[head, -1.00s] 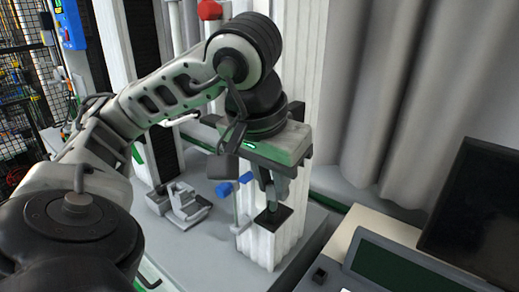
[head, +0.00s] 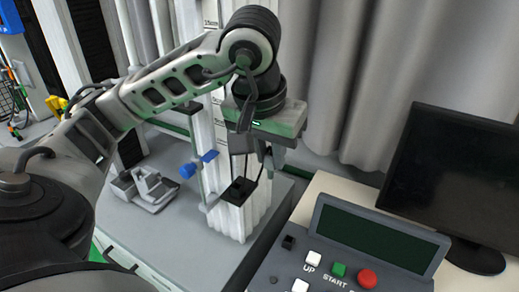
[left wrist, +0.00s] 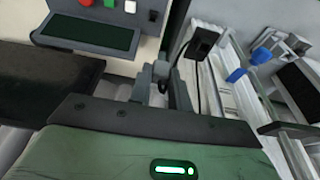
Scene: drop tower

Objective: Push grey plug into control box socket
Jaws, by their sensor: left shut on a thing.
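My left gripper (head: 268,158) hangs, jaws down, beside the white tower, to the left of the control box. In the left wrist view, its fingers (left wrist: 160,90) are shut on the small grey plug (left wrist: 161,70). A black cable runs near the plug. In the head view the plug is mostly hidden by the gripper. The control box (head: 375,208) stands on the desk with a dark green screen, and it also shows in the left wrist view (left wrist: 58,34). A small black socket (head: 288,242) sits at its left corner, apart from the plug. My right gripper is not in view.
The white tower (head: 238,220) carries a black block (head: 238,190) and a blue clamp knob (head: 187,170). The control box has white buttons (head: 312,258), a green button and a red button (head: 367,278). A black monitor (head: 450,175) stands behind, right.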

